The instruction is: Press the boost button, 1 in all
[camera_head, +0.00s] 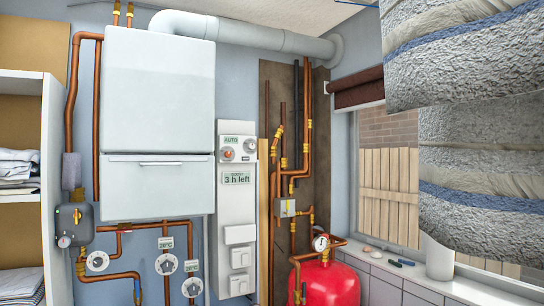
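A tall white control panel (236,205) hangs on the wall right of the white boiler. A larger display reads "3 h left" (237,178). Several white blocks that look like switches or buttons (240,257) sit on the panel's lower half. Their labels are too small to read, so I cannot tell which is the boost button. My gripper is not in view.
Grey and blue striped towels (470,70) fill the upper right, close to the camera. The white boiler (158,90), copper pipes, valve dials (166,264) and a red tank (325,284) surround the panel. Shelves (50,130) stand left; a windowsill (465,288) lies right.

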